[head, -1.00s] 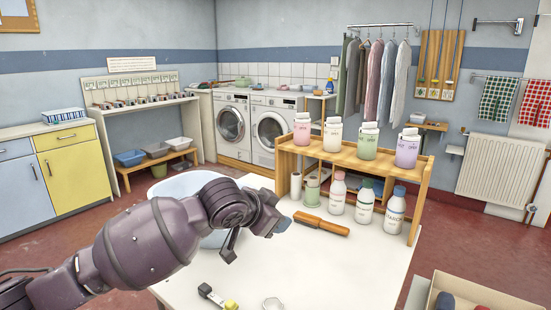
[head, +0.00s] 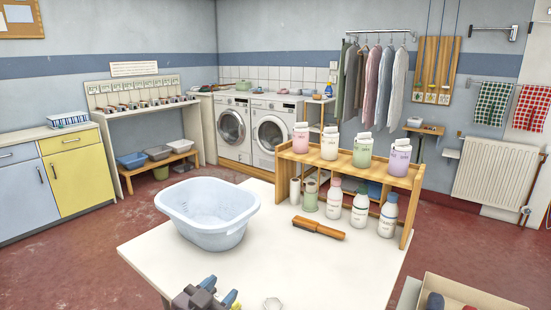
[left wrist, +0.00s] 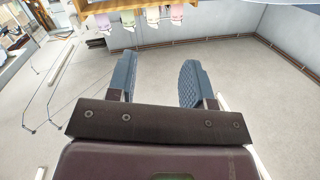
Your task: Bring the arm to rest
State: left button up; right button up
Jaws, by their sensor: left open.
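My left gripper (head: 219,291) is at the bottom edge of the head view, low at the near side of the white table (head: 150,250). Most of its arm is out of the picture. In the left wrist view the gripper (left wrist: 158,75) shows two blue padded fingers set wide apart with nothing between them. It is open and empty. My right gripper is not in view.
A pale blue basin (head: 210,235) stands on the table. A wooden shelf (head: 345,158) carries several bottles. A cardboard box (head: 480,292) is at lower right. The table's middle is clear.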

pick_arm(q)
jog(key=s+a+f+n+g+y+p, duration=0.1)
jog(key=s+a+f, duration=0.4)
jog(key=s, duration=0.5)
jog(key=s+a+f+n+g+y+p, duration=0.1)
jog(key=s+a+f+n+y, duration=0.2)
jog(key=s+f, duration=0.4)
jog(key=s+a+f+n+g+y+p, duration=0.1)
jog(key=s+a+f, duration=0.4)
jog(key=s, duration=0.7)
jog(key=shift+s+a+f+n+g+y, duration=0.45)
jog(key=shift+a+n+y, duration=0.45)
jog(key=shift+a+y, duration=0.35)
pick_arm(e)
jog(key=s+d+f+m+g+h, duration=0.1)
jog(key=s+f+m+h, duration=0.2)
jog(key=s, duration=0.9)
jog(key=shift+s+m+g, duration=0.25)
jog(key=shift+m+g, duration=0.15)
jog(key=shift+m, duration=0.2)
